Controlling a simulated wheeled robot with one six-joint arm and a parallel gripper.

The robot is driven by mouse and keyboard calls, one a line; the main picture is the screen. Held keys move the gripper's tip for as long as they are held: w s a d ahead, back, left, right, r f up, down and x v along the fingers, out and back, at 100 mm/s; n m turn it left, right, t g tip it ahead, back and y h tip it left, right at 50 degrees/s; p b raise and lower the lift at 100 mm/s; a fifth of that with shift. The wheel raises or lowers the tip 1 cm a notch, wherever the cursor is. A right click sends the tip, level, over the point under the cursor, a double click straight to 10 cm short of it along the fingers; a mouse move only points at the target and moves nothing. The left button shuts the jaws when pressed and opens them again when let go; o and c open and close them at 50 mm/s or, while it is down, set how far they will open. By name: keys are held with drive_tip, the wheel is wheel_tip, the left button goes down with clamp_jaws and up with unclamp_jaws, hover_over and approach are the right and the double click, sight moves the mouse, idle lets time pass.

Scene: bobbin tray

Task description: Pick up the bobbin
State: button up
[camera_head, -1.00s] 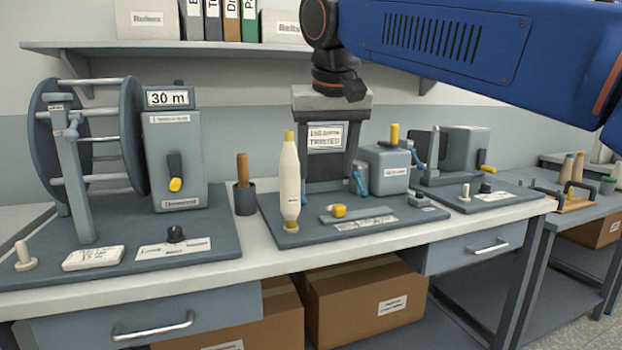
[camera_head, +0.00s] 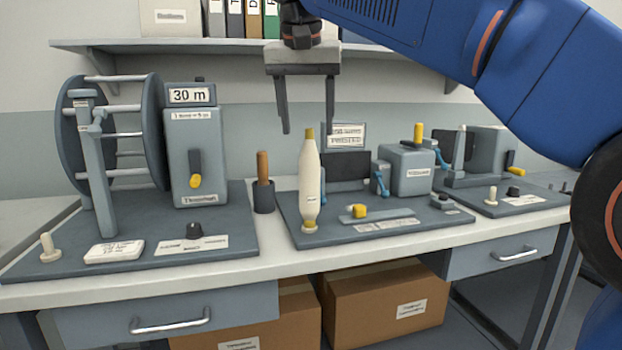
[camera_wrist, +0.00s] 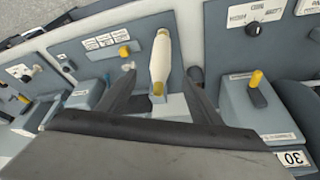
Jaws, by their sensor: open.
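A cream, slim bobbin (camera_head: 310,185) with a yellow top and a yellowish foot stands upright on the front left of the middle grey base plate (camera_head: 400,238). My gripper (camera_head: 308,130) hangs above it, fingers pointing down and spread apart, with nothing between them. The fingertips are about level with the bobbin's yellow top. In the wrist view the bobbin (camera_wrist: 160,62) shows between the two fingers of my gripper (camera_wrist: 156,78), and no contact is visible.
A cup (camera_head: 263,197) with a wooden-handled tool stands just left of the bobbin. A reel device with a 30 m counter (camera_head: 195,150) is further left. A grey box with a crank (camera_head: 408,170) is at right. A shelf (camera_head: 130,43) runs behind.

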sight(309, 159)
drive_tip(key=x, duration=1.2)
drive_tip(key=shift+f, duration=0.35)
drive_tip(key=c, duration=1.2)
